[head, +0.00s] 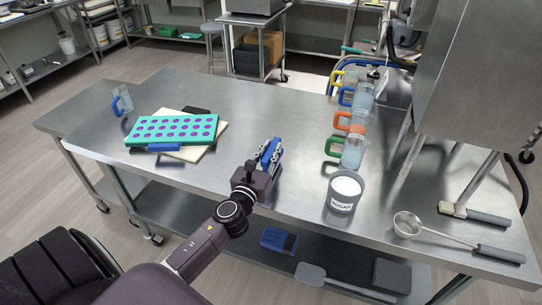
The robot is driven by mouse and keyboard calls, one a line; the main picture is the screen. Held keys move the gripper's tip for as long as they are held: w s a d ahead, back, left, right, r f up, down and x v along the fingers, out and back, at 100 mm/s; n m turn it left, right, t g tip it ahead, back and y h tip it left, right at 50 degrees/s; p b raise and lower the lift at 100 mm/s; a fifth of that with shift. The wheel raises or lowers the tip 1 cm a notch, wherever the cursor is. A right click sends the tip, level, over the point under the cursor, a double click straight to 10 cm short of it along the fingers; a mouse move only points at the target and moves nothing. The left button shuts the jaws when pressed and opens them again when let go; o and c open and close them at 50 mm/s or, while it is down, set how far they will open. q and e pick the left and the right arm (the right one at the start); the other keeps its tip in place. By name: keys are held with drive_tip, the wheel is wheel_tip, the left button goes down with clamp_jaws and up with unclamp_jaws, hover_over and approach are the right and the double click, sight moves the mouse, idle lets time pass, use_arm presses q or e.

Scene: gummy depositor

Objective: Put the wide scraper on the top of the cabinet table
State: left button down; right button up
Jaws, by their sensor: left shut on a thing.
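My left gripper (270,158) is over the front middle of the steel worktable (240,105). It is shut on a blue thing (273,147), which looks like the wide scraper; the fingers hide much of its shape. I cannot tell whether it touches the tabletop. A small steel table (252,20) with boxes on its lower shelf stands at the back; I cannot tell for sure whether it is the cabinet table. My right gripper is not in view.
A teal mold tray (175,130) lies on a board to the left. Jugs with coloured handles (352,150), a sugar pot (344,192), a ladle (408,225) and a brush (475,214) stand or lie to the right. The table's back middle is clear.

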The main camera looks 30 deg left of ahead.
sight(264, 166)
use_arm(q)
drive_tip(key=shift+f, duration=0.55)
drive_tip(key=shift+f, duration=0.1)
drive_tip(key=shift+f+b, duration=0.15)
drive_tip(key=shift+b, duration=0.15)
drive_tip(key=c, duration=1.8)
unclamp_jaws()
drive_tip(key=shift+c, duration=0.2)
drive_tip(key=shift+r+p, duration=0.25)
drive_tip(key=shift+p, duration=0.05)
drive_tip(key=b+v, duration=0.2)
drive_tip(key=v, duration=0.8)
drive_tip(key=shift+s+d+f, duration=0.1)
drive_tip(key=shift+s+d, duration=0.05)
drive_tip(key=shift+s, duration=0.2)
drive_tip(key=shift+s+d+b, duration=0.1)
drive_tip(key=shift+s+b, duration=0.2)
drive_tip(key=shift+s, duration=0.3)
